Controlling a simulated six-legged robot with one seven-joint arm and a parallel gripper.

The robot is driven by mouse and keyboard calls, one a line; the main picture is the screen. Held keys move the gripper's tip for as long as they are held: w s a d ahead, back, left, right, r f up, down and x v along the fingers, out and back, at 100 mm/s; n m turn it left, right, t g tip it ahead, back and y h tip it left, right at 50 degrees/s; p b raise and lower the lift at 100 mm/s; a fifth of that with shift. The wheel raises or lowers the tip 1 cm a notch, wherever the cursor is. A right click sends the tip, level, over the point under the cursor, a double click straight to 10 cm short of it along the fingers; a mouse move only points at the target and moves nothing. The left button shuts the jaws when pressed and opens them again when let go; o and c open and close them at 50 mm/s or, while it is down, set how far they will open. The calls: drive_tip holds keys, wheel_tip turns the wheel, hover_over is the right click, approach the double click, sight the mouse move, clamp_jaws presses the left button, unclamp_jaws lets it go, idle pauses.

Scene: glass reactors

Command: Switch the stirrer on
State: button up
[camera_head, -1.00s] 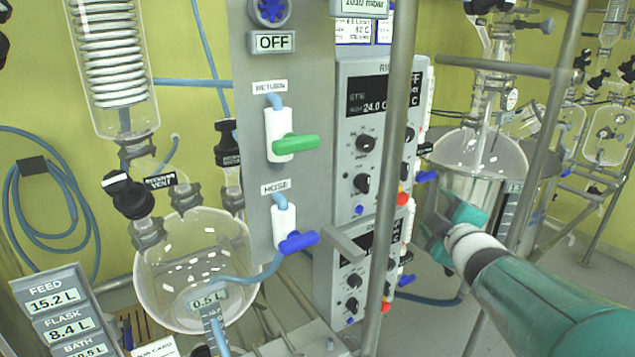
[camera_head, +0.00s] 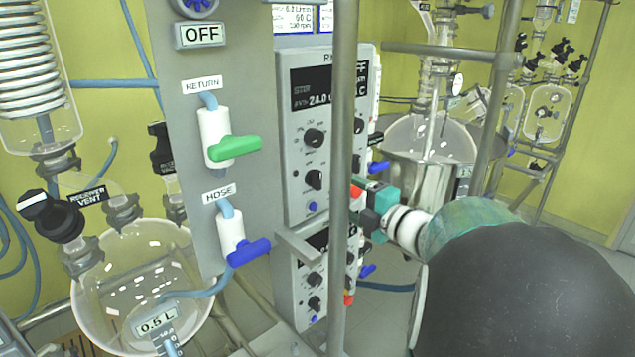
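The upper grey control box (camera_head: 318,135) stands right of centre, with a dark display (camera_head: 316,88) reading about 24.0 and several black knobs. A similar box (camera_head: 298,262) sits below it. Which control belongs to the stirrer is not clear. My gripper (camera_head: 366,207), teal with dark parts, is right of the upper box's front, near a red part (camera_head: 357,191) on the side-on units behind the pole. Contact cannot be told, and its finger opening is not clear at this angle. My arm hides part of the floor and the units.
A vertical metal pole (camera_head: 342,150) stands in front of the boxes, just left of my gripper. A grey panel (camera_head: 185,130) with an OFF label, a green valve handle (camera_head: 234,148) and a blue one (camera_head: 249,251) stands left. Glass flask (camera_head: 140,280) lower left; glass reactor (camera_head: 430,140) behind my arm.

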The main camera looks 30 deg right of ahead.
sight(320, 182)
drive_tip(key=w, duration=0.3)
drive_tip(key=w+a, duration=0.1)
drive_tip(key=w, duration=0.5)
drive_tip(key=shift+w+a, duration=0.1)
drive_tip(key=shift+a, duration=0.1)
drive_tip(key=c, duration=1)
